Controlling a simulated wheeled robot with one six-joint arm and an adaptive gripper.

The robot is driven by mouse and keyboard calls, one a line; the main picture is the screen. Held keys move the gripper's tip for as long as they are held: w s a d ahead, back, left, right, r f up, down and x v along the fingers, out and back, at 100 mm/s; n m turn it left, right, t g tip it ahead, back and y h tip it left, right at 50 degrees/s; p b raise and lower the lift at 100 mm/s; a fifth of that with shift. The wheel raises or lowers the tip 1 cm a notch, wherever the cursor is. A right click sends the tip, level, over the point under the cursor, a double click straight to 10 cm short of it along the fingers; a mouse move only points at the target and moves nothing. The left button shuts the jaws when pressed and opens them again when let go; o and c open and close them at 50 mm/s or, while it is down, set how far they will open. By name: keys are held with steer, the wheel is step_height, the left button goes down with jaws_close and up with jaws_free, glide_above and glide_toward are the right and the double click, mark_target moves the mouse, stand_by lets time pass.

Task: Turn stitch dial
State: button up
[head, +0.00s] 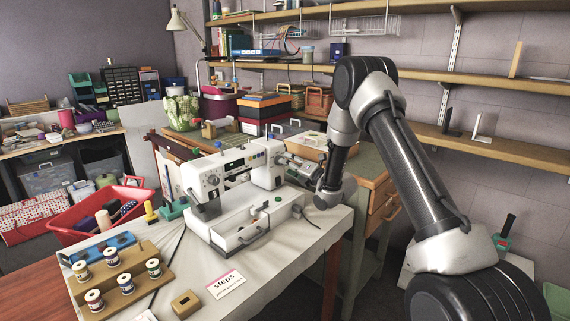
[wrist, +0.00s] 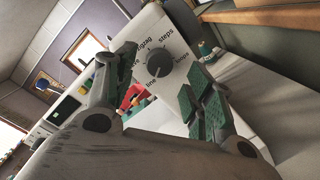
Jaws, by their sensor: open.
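A dark round stitch dial (wrist: 160,75) sits on a white panel in the wrist view. The words zigzag, steps, loops and line stand around it; its pointer is too small to read surely. My gripper (wrist: 161,66) is open, with one finger left of the dial and one right. I cannot tell whether either finger touches it. In the head view the white sewing machine (head: 232,217) stands on the table, and my gripper (head: 297,165) is at its right end, where the dial is hidden. A card (head: 225,284) reading "steps" lies in front.
A wooden rack (head: 127,267) with several thread spools stands at the front left of the white table (head: 285,245). A small wooden block (head: 185,304) lies near it. A red basket (head: 92,225) is to the left. Boxes and baskets stand behind the machine.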

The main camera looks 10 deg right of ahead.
steer(key=shift+x, duration=1.6)
steer(key=c, duration=1)
